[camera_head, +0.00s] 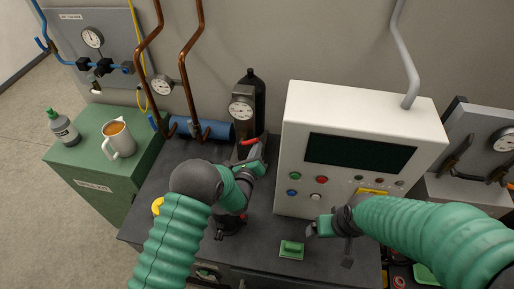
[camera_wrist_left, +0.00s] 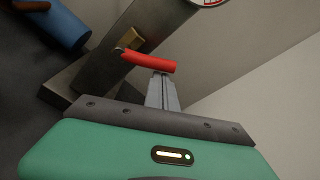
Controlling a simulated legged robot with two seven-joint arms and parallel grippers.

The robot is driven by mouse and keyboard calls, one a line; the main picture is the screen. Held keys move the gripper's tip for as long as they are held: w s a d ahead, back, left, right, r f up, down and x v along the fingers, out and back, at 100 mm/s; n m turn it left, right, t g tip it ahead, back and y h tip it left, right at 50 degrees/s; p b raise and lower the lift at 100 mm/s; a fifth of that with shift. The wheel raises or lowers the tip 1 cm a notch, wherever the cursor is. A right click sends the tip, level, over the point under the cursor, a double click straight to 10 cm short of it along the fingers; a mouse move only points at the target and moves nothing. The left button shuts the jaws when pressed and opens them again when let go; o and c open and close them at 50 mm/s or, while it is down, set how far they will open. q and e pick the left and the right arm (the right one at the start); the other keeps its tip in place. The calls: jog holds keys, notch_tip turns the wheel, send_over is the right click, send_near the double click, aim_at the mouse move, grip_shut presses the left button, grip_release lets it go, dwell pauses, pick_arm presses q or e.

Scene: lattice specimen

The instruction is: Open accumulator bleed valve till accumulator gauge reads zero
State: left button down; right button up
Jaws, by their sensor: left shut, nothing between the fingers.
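The accumulator (camera_head: 257,88) is a black upright cylinder at the back of the dark bench, left of the white console. The accumulator gauge (camera_head: 242,109) is a round white dial on its front; its needle is too small to read. The bleed valve has a red lever (camera_head: 249,141) below the gauge, which also shows in the left wrist view as a red lever (camera_wrist_left: 148,61) with a brass part at its left. My left gripper (camera_head: 259,152) is shut and empty, its fingertips (camera_wrist_left: 162,80) close by the lever; contact cannot be told. My right gripper (camera_head: 322,228) is in front of the console.
The white console (camera_head: 362,125) with a dark screen and coloured buttons stands close on the right. A blue cylinder (camera_head: 203,130) and copper pipes (camera_head: 190,70) are to the left. A green cabinet (camera_head: 95,165) carries a mug (camera_head: 118,140) and bottle (camera_head: 64,130).

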pick_arm(q)
jog(key=shift+a+r+n+b, duration=0.2)
jog(key=shift+r+n+b, duration=0.1)
jog(key=shift+n+b, duration=0.1)
jog(key=shift+w+a+r+n+t+h+b, duration=0.15)
jog(key=shift+a+r+n+b, duration=0.5)
jog(key=shift+n+b, duration=1)
jog(key=shift+w+a+r+n+t+h+b, duration=0.1)
jog(key=shift+a+r+n+h+b, duration=0.35)
jog(key=shift+n+b, duration=1.2)
jog(key=shift+w+a+r+n+t+b, duration=0.15)
jog(key=shift+a+r+n+b, duration=0.65)
jog(key=shift+b, duration=1.55)
jog(key=shift+a, duration=0.1)
